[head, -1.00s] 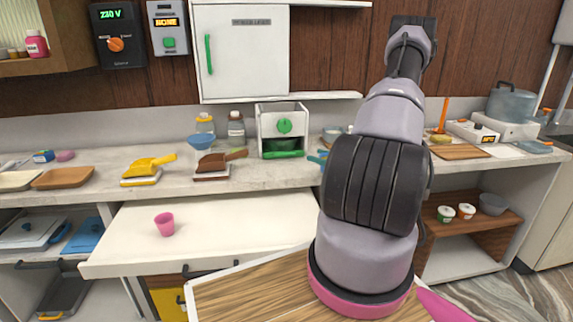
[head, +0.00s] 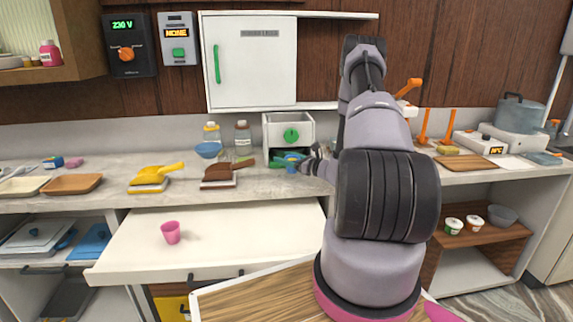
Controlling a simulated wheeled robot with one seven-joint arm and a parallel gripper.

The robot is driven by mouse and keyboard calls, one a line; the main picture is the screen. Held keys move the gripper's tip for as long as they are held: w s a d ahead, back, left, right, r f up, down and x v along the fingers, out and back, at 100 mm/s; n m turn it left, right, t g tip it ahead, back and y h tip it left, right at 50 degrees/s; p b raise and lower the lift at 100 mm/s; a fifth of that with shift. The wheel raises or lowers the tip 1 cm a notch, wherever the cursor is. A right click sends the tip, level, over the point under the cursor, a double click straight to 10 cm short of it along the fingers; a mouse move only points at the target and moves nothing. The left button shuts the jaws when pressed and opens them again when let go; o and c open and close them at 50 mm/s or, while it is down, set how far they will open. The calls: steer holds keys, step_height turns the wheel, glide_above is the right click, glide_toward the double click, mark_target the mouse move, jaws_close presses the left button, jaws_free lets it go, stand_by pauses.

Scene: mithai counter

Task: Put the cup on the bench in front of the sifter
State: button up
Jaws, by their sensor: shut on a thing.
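A white box with a round green knob (head: 291,135), which looks like the sifter, stands at the back of the bench (head: 256,189). My gripper (head: 295,162) is just in front of the box's lower part, low over the bench. It is shut on a small blue thing, which looks like a blue cup (head: 290,167). I cannot tell whether the blue cup touches the bench. A pink cup (head: 171,233) stands upright on the white pulled-out board below the bench, apart from my gripper.
A brown scoop (head: 219,173) and a yellow scoop (head: 155,177) lie left of the sifter. Two jars and a blue bowl (head: 208,150) stand behind them. A white cabinet (head: 250,65) hangs above. The bench front left of my gripper is clear.

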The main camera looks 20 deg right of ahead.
steer(key=shift+f, duration=1.1)
steer(key=shift+d, duration=0.1)
steer(key=shift+f, duration=0.2)
steer(key=o, duration=1.3)
steer(key=shift+o, duration=0.2)
steer(key=shift+r, duration=0.1)
